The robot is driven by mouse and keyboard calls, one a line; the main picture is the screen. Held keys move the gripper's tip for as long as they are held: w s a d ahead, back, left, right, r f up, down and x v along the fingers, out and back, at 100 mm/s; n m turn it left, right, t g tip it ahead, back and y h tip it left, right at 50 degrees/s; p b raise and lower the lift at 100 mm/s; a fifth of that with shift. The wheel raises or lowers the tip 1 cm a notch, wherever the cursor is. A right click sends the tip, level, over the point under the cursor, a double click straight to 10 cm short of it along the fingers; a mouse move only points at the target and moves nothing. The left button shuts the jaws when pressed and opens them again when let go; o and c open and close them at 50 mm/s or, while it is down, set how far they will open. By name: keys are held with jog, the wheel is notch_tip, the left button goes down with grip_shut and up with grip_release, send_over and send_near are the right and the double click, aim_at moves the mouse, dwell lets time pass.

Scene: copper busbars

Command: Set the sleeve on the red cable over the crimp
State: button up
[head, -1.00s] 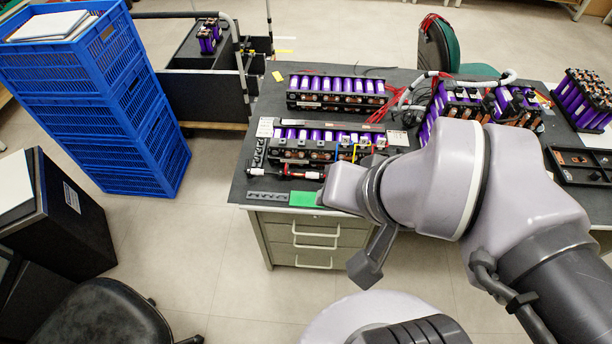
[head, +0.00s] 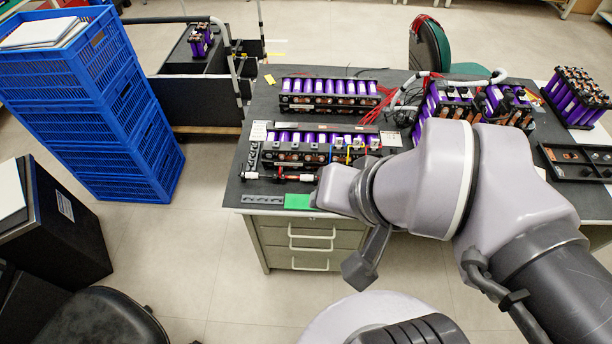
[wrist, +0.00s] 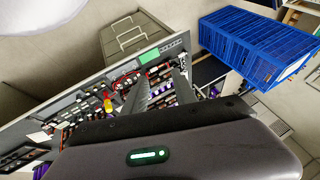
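A short red cable (head: 285,177) lies along the front of the near battery pack (head: 300,155), close to the table's front edge. A white piece (head: 251,175) sits at its left end, and a pale piece (head: 306,177) shows toward its right end. I cannot tell for sure which piece is the sleeve, and the crimp is too small to make out. In the wrist view, my gripper (wrist: 162,73) has its two grey fingers apart over the table, with nothing visibly held between them. In the head view, my arm hides the gripper.
A green pad (head: 298,201) and a dark slotted strip (head: 262,199) lie at the table's front edge. A second pack (head: 330,103) stands behind. More modules (head: 470,105) with loose red wires stand to the right. Blue crates (head: 100,120) stand on the floor at left.

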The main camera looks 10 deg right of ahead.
jog(key=shift+o, duration=0.3)
jog(key=w+f+m+y+p, duration=0.1)
jog(key=w+m, duration=0.3)
jog(key=w, duration=0.6)
jog(key=shift+a+f+m+g, duration=0.15)
jog(key=shift+f+m+g, duration=0.15)
jog(key=shift+g, duration=0.1)
jog(key=m+p, duration=0.2)
jog(key=m, duration=0.9)
send_over(309, 177)
jog(key=s+d, duration=0.6)
jog(key=s, duration=0.1)
notch_tip(309, 177, down, 20)
jog(key=shift+g, duration=0.3)
jog(key=b+x, duration=0.2)
jog(key=x, duration=0.3)
jog(key=b+x, duration=0.2)
jog(key=x, duration=0.4)
jog(key=a+b+x, duration=0.1)
jog(key=b+x, duration=0.1)
jog(key=x, duration=0.3)
jog(key=shift+w+a, duration=0.15)
jog(key=shift+a, duration=0.05)
jog(key=shift+w+a+f, duration=0.1)
jog(key=shift+w+f, duration=0.05)
jog(key=shift+f, duration=0.1)
jog(key=shift+c, duration=0.4)
grip_shut()
